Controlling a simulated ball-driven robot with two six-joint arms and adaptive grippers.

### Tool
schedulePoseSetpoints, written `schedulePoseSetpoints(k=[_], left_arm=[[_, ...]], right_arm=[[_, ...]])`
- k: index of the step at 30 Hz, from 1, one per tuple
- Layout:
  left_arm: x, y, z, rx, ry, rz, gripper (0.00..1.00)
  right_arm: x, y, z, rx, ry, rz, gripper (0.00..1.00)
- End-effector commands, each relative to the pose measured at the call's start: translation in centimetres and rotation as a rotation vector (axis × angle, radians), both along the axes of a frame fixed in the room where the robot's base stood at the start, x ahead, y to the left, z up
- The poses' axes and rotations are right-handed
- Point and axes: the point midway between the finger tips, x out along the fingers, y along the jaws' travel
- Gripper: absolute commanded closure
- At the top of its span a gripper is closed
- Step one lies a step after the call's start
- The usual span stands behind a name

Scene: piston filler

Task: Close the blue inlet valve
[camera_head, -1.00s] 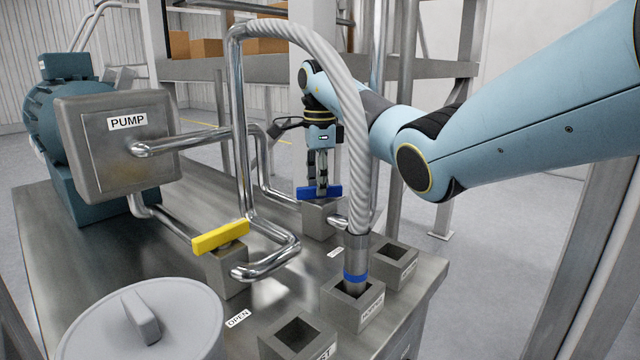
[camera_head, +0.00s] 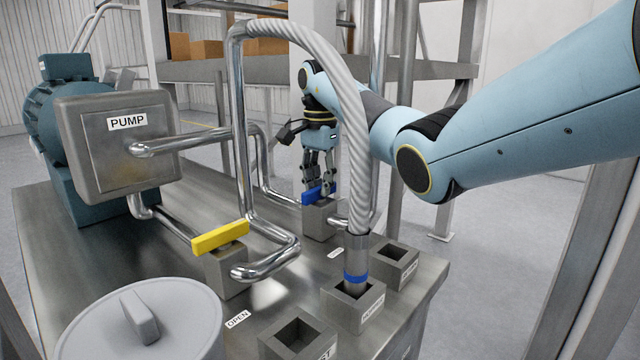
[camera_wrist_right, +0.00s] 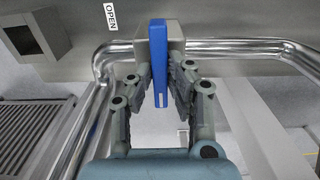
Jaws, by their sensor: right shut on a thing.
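The blue inlet valve's handle (camera_head: 311,197) sits on a grey valve block (camera_head: 320,221) at the back of the steel bench, beside the bright pipes. My right gripper (camera_head: 320,189) reaches down from above with its fingers shut on the blue handle. In the right wrist view the blue handle (camera_wrist_right: 158,60) stands lengthwise between the fingertips of my right gripper (camera_wrist_right: 162,80). The fingers hide part of the handle in the head view. My left gripper is not in view.
A yellow valve handle (camera_head: 220,237) stands nearer on the bench. A ribbed hose (camera_head: 345,95) arches in front of my right gripper and ends in a socket block (camera_head: 352,306). The pump (camera_head: 115,150) is at the left, and a grey lid (camera_head: 150,325) is at the front left.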

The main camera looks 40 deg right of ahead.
Motion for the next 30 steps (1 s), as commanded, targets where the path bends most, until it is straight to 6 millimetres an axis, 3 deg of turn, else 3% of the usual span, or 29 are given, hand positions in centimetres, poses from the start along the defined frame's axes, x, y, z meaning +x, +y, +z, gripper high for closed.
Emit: schedulePoseSetpoints(k=[14,15,19,30], left_arm=[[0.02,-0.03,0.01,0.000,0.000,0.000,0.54],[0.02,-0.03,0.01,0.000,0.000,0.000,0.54],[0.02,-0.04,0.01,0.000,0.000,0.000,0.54],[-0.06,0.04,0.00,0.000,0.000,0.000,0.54]], right_arm=[[0.12,0.05,0.17,0.000,-0.005,0.015,1.00],[0.12,0.05,0.17,0.000,-0.005,0.015,0.80],[0.09,0.04,0.12,0.000,-0.003,0.014,0.63],[0.02,0.01,0.02,0.000,-0.001,0.012,0.62]])
